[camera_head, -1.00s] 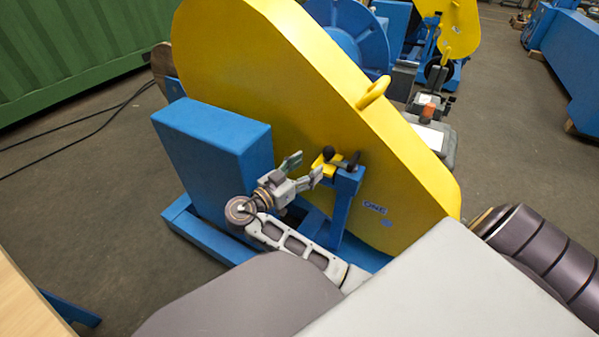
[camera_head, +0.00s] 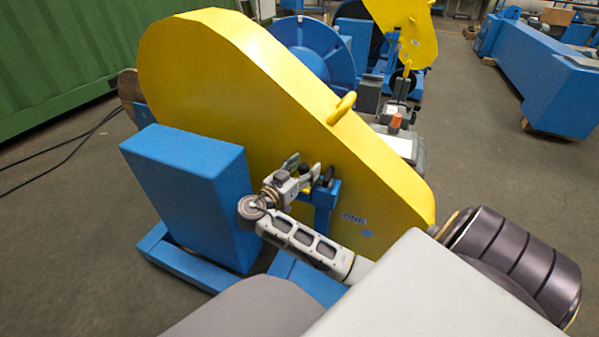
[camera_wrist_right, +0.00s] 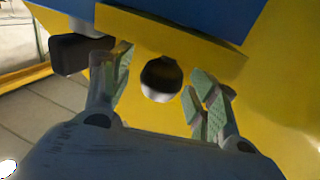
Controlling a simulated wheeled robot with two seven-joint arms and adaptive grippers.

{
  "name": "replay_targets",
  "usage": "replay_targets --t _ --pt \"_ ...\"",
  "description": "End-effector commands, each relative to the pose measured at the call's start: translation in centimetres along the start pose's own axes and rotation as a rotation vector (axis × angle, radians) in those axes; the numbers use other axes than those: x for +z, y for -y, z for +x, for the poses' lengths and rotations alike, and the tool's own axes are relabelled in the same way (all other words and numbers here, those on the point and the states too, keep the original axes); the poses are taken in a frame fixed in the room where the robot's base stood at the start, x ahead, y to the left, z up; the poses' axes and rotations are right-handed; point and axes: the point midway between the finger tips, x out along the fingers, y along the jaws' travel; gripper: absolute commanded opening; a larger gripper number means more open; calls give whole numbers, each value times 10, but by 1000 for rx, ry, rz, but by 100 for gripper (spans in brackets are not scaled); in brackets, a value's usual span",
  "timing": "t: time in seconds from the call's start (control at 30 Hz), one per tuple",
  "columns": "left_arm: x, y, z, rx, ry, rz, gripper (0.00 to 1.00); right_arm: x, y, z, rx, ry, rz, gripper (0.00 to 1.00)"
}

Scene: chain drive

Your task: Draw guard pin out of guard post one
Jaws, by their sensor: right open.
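The yellow chain guard (camera_head: 235,95) carries the label "ONE" and stands beside a blue guard post (camera_head: 323,212). In the right wrist view, the dark round knob of the guard pin (camera_wrist_right: 161,76) shows against a yellow plate (camera_wrist_right: 180,42) on the blue post. My right gripper (camera_head: 304,167) is at the post top, and in the head view it hides most of the pin. In the wrist view, its two green-padded fingers (camera_wrist_right: 163,88) are open on either side of the knob, with gaps visible. The pin's shaft is hidden. My left gripper is not in view.
A dark block (camera_wrist_right: 78,52) sits beside the yellow plate, close to one finger. A large blue box (camera_head: 185,185) stands left of my right gripper. A yellow handle (camera_head: 342,107) sticks up from the guard. Open floor (camera_head: 480,150) lies to the right.

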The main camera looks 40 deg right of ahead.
Motion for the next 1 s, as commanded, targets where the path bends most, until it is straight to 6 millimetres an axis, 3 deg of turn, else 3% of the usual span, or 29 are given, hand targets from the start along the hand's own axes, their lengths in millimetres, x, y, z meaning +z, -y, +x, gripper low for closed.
replay_targets --t 0.33,0.73,1.0 --pt "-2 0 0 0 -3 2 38 0 0 2 0 0 0 59" --pt "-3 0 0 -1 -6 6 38 0 0 2 0 0 0 8" --pt "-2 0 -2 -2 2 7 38 -3 0 2 0 0 1 6"
